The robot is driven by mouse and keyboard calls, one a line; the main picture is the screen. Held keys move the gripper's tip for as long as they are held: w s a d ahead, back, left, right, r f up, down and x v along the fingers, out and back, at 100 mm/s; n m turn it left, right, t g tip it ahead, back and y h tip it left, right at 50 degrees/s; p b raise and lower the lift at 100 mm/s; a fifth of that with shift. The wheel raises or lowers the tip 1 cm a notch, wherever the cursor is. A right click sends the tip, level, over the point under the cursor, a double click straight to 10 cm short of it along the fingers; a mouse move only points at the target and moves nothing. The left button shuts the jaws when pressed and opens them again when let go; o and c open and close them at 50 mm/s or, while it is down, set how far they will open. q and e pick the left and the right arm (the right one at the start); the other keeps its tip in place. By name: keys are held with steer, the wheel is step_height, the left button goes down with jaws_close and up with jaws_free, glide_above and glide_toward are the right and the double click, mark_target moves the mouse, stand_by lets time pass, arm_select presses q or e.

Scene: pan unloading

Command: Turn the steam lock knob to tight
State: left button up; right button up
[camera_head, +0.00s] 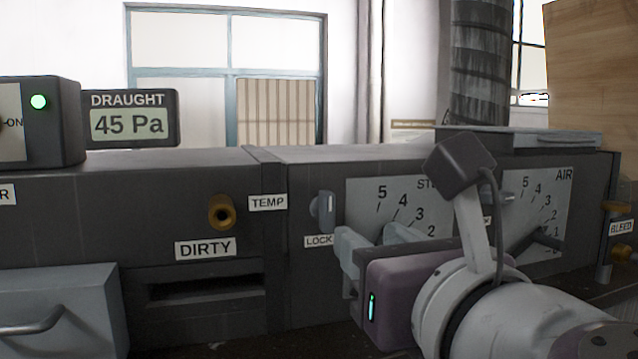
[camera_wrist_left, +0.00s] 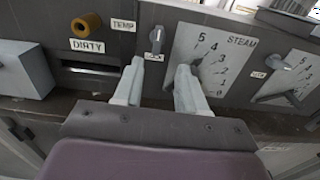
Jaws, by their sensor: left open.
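The steam lock knob (camera_head: 325,212) is a small grey knob with an upright handle on the dark front panel. It sits left of the STEAM dial plate (camera_head: 362,196), above a LOCK label (camera_head: 319,241). In the left wrist view the knob (camera_wrist_left: 156,38) shows beyond the fingertips, roughly between them. My left gripper (camera_head: 374,240) is open and empty in front of the panel, below and right of the knob in the head view. Its spread fingers also show in the left wrist view (camera_wrist_left: 159,70). They partly hide the dial and its pointer. My right gripper is not in view.
An AIR dial (camera_head: 525,215) with its own knob (camera_head: 506,197) is at the right, partly behind my arm. A brass knob (camera_head: 222,211) by the DIRTY label (camera_head: 205,248) projects at the left. A slot (camera_head: 207,289) lies below it. A DRAUGHT display (camera_head: 130,118) stands on top.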

mark_target(330, 211)
arm_select(q)
steer(key=p+x, duration=0.6)
steer(key=x, duration=0.4)
steer(key=shift+w+a+r, duration=0.1)
steer(key=shift+w+a, duration=0.15)
steer(key=shift+s+d+r, duration=0.1)
steer(key=shift+s+d, duration=0.1)
steer(key=shift+s, duration=0.4)
steer(key=shift+w+a, duration=0.1)
steer(key=shift+w, duration=0.2)
jaws_close()
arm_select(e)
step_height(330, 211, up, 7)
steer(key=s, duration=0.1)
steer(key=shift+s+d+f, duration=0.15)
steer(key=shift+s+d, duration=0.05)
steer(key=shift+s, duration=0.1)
